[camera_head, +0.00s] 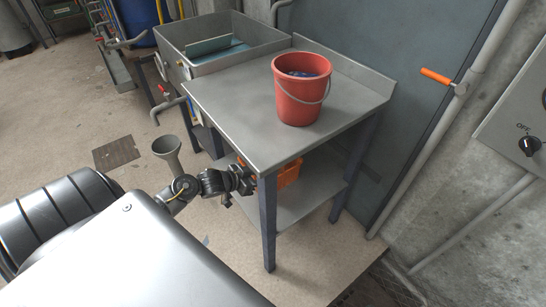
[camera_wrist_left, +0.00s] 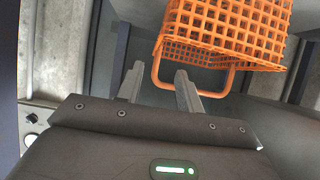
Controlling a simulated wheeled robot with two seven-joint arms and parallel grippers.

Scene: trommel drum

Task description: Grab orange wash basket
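The orange wash basket (camera_head: 288,173) is under the steel table, partly hidden by the tabletop. In the left wrist view its lattice body (camera_wrist_left: 225,25) fills the upper right, with a loop handle (camera_wrist_left: 205,95) on the near side. My left gripper (camera_head: 246,182) is at the table's front edge, near the basket. In the left wrist view my left gripper (camera_wrist_left: 160,66) is open, its fingers apart. The left side of the handle loop appears between the fingertips; whether they touch it I cannot tell. My right gripper is not in view.
The steel table (camera_head: 235,112) has a front leg (camera_head: 268,225) close to my left gripper and a lower shelf (camera_head: 305,205). A red bucket (camera_head: 301,95) stands on top. A sink (camera_head: 255,38) is behind left. Open floor lies at the left.

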